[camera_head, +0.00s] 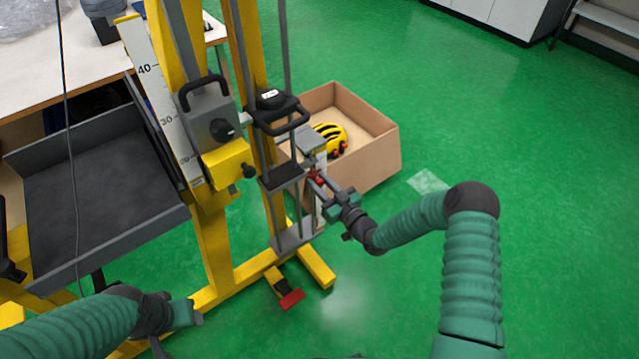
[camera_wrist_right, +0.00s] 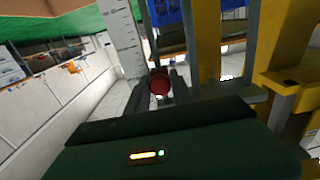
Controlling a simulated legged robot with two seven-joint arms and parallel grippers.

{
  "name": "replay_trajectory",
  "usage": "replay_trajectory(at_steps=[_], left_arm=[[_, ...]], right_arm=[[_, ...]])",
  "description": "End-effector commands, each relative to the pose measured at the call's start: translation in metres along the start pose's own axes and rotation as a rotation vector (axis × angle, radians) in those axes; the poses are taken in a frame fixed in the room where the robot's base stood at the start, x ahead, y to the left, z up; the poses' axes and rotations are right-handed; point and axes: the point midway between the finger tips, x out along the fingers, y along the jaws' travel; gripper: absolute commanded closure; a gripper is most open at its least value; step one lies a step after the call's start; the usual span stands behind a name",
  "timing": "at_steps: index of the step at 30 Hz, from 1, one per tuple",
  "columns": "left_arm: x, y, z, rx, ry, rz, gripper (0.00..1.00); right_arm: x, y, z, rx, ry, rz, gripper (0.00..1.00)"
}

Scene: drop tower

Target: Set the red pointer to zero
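The red pointer (camera_head: 317,177) is on the right side of the drop tower in the head view, beside a white scale strip (camera_head: 320,205). My right gripper (camera_head: 322,183) is at the pointer. In the right wrist view, a round red knob (camera_wrist_right: 160,82) sits between the two dark fingers of my right gripper (camera_wrist_right: 160,92). Whether the fingers press on it cannot be told. The white scale (camera_wrist_right: 124,40) stands behind and left of the knob there; its numbers are too small to read.
The yellow tower frame (camera_head: 213,235) has a black-handled carriage (camera_head: 277,112) and a large scale (camera_head: 160,100). A red pedal (camera_head: 291,299) is at the base. Green floor is clear at right.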

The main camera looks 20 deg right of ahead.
Motion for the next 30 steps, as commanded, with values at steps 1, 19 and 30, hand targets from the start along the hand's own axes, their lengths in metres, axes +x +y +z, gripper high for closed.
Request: replay_trajectory(at_steps=[1, 19, 30], left_arm=[[0.000, 0.000, 0.000, 0.000, 0.000, 0.000, 0.50], [-0.010, 0.000, -0.003, 0.000, 0.000, 0.000, 0.50], [-0.030, 0.000, -0.007, 0.000, 0.000, 0.000, 0.50]], right_arm=[[0.000, 0.001, 0.000, -0.001, 0.001, 0.002, 0.66], [-0.030, 0.001, -0.002, 0.002, -0.005, 0.002, 0.53], [-0.135, 0.001, 0.000, 0.003, -0.005, 0.003, 0.53]])
